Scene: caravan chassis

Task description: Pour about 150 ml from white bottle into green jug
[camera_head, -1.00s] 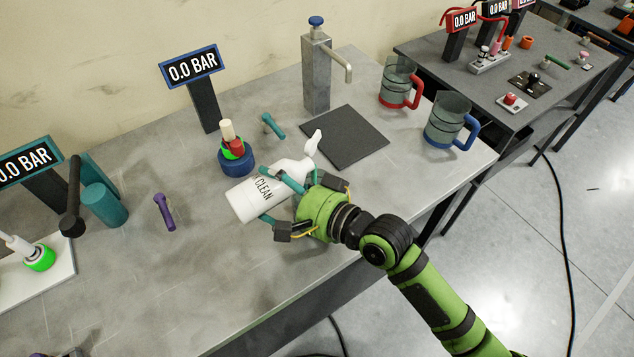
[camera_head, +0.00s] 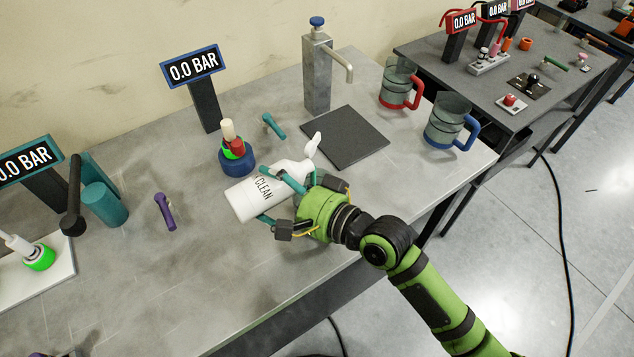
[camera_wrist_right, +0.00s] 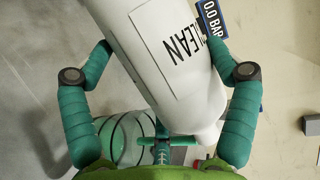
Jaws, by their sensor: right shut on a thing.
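The white bottle (camera_head: 247,199), labelled CLEAN, is held tilted over the table, its base to the lower left and its bent white spout (camera_head: 313,147) to the upper right. My right gripper (camera_head: 279,201) is shut on its body; the bottle also fills the middle of the right wrist view (camera_wrist_right: 170,55) between teal fingers. A clear jug-like vessel with greenish rings (camera_wrist_right: 120,138) shows below the bottle in the wrist view; it is mostly hidden, and I cannot tell surely that it is the green jug. No green jug shows clearly in the head view. My left gripper is not in view.
A red-handled jug (camera_head: 398,84) and a blue-handled jug (camera_head: 448,122) stand at the right. A dark mat (camera_head: 345,138) lies before a metal tap (camera_head: 317,75). A blue-based fitting (camera_head: 237,163) stands close to the bottle.

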